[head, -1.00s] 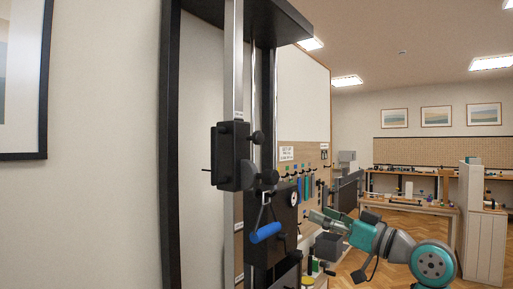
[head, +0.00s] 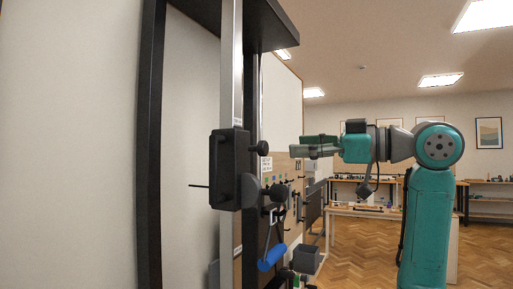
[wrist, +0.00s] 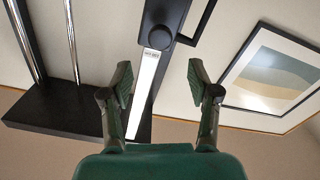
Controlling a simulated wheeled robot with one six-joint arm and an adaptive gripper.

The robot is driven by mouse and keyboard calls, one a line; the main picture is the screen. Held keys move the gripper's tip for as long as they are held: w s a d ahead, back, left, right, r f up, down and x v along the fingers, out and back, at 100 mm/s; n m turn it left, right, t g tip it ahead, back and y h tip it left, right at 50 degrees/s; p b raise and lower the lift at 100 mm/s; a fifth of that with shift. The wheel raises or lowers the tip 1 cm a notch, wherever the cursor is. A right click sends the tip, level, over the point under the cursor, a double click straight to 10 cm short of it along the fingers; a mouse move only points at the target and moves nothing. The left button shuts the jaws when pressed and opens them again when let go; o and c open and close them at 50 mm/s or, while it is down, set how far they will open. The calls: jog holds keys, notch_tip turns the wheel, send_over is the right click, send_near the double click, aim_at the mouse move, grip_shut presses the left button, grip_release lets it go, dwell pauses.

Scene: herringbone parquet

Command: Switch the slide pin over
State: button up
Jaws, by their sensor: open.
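A black slide block (head: 229,168) sits on a bright upright post (head: 231,75) of a cable machine. A thin dark rod (head: 200,186) sticks out of its left side, and round dark knobs (head: 278,193) are at its right. I cannot tell which of these is the slide pin. My gripper (head: 300,147) is right of the block, level and apart from it, pointing left. In the wrist view my gripper (wrist: 157,82) is open and empty, with the post (wrist: 147,85) between its fingers and the block (wrist: 172,14) with a round knob (wrist: 160,37) beyond.
A blue handle (head: 271,258) hangs below the knobs. A black frame upright (head: 150,150) stands left, and a black top plate (head: 255,20) is overhead. A workbench (head: 375,213) stands behind my arm. Parquet floor (head: 355,262) is open at lower right.

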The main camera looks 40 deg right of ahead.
aim_at(266, 146)
jog(key=x, duration=0.9)
jog(key=shift+w+f, duration=0.1)
jog(key=shift+w, duration=0.15)
jog(key=shift+a, duration=0.1)
grip_shut()
